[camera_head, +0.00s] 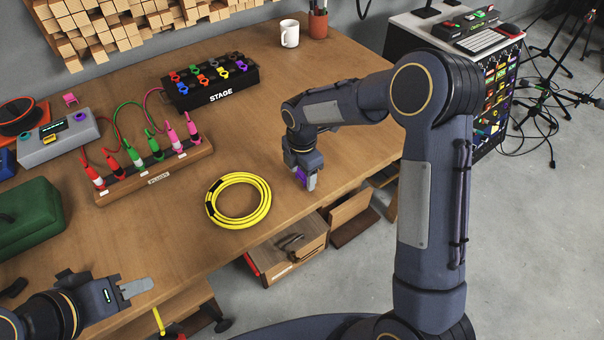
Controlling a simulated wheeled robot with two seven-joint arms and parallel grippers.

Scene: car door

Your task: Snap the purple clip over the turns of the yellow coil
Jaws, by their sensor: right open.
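The yellow coil (238,200) lies flat on the wooden table, with dark bands on its left side. My right gripper (305,184) points down over the table to the right of the coil, apart from it. Its jaws are open. A purple piece (300,173) shows at its fingers; I cannot tell whether it is a clip between them. Another purple clip-like piece (242,66) sits at the right end of the black STAGE box (212,88), among several coloured ones.
A wooden rack (155,178) with several coloured plugs and cables stands left of the coil. A green case (25,215) is at the far left. A white mug (289,33) stands at the back. The table's front edge runs close below the coil. Bare table surrounds the coil.

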